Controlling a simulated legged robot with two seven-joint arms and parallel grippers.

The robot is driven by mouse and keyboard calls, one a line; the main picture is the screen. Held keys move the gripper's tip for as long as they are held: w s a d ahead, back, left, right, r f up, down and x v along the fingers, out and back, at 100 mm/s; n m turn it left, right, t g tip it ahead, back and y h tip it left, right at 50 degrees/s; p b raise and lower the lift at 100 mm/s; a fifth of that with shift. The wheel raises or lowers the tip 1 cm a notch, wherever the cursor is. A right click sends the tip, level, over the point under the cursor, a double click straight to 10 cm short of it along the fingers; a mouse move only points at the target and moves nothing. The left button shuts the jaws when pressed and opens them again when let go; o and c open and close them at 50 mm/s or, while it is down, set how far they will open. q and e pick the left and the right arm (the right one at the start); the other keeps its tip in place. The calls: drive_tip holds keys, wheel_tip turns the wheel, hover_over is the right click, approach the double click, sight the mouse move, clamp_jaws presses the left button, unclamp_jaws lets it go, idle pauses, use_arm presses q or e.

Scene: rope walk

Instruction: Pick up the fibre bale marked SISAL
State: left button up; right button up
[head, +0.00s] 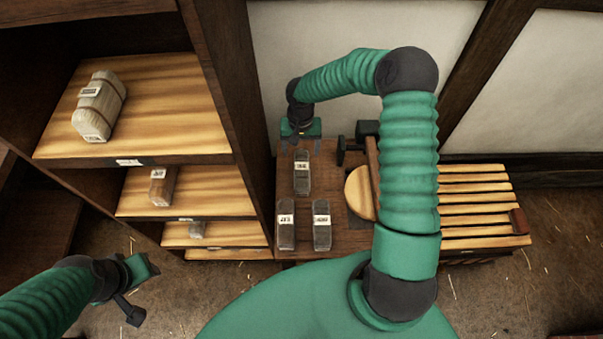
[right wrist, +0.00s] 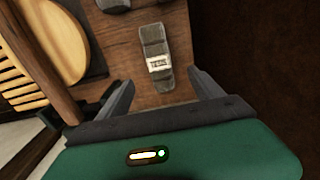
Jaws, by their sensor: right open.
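A pale fibre bale (head: 112,92) with dark bands and small labels lies on the top shelf at left. A browner bale (head: 163,188) lies on the middle shelf and a small greyish one (head: 196,230) on the lower shelf. I cannot read which is marked SISAL. My right gripper (head: 300,146) is open and empty, over the back of the small table. In the right wrist view a dark labelled block (right wrist: 153,46) lies just beyond its open fingers (right wrist: 163,84). My left gripper (head: 131,288) is at lower left, away from the shelves; its jaws are unclear.
The small wooden table (head: 345,240) holds three dark labelled blocks: a back one (head: 302,184), a front left one (head: 286,238) and a front right one (head: 322,238). A round pale wooden disc (head: 359,194) and a slatted rack (head: 475,205) are to the right. The shelf unit's upright (head: 240,100) stands between shelves and table.

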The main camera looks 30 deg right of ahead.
hover_over(302, 171)
drive_tip(key=a, duration=0.1)
wheel_tip(302, 171, down, 7)
drive_tip(key=shift+w+a, duration=0.15)
drive_tip(key=f, duration=0.3)
drive_tip(key=d+f, duration=0.1)
drive_tip(key=f, duration=0.3)
drive_tip(key=shift+d+f, duration=0.1)
drive_tip(key=shift+d, duration=0.1)
drive_tip(key=shift+a+f, duration=0.1)
drive_tip(key=shift+f, duration=0.05)
drive_tip(key=shift+a, duration=0.1)
drive_tip(key=shift+c, duration=1.5)
drive_tip(key=c, duration=1.3)
